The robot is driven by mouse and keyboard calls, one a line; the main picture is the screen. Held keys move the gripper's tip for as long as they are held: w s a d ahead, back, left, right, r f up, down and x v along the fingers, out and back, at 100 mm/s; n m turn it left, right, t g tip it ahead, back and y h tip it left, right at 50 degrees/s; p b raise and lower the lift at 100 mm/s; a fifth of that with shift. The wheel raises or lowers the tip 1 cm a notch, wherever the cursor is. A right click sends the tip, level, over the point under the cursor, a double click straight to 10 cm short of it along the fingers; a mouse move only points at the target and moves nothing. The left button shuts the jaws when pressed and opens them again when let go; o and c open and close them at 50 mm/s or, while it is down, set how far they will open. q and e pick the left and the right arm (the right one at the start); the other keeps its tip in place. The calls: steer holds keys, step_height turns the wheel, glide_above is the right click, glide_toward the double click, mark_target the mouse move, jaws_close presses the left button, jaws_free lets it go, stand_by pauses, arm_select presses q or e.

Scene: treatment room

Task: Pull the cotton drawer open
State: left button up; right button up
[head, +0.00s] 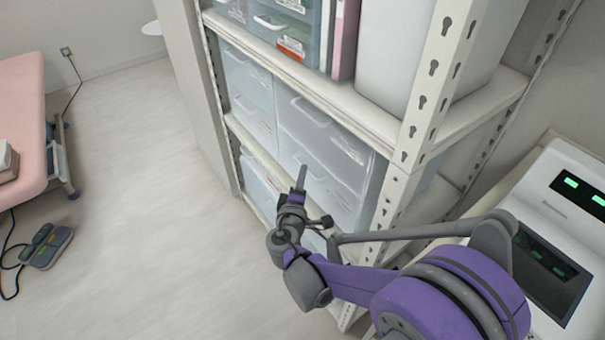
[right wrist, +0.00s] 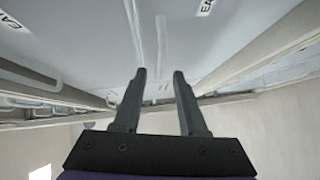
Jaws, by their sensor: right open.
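Translucent drawers fill the middle shelf, including an upper right drawer (head: 318,120) and a lower right drawer (head: 330,190) with pale handles. They look shut. Their labels are too small to read in the head view, so I cannot tell which is the cotton drawer. My right gripper (head: 300,180) is in front of the lower drawers. In the right wrist view the right gripper (right wrist: 159,74) has its two fingers apart with nothing between them, pointing at a pale drawer front (right wrist: 205,45) with a partly cut-off label. My left gripper is not in view.
The white metal shelf rack (head: 440,75) has a perforated post close to my right arm. A device with green displays (head: 560,220) stands at the right. A pink bed (head: 22,120) and a foot pedal (head: 47,245) are at the left. The floor between is clear.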

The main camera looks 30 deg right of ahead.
steer(key=shift+x, duration=1.55)
steer(key=shift+c, duration=0.3)
jaws_close()
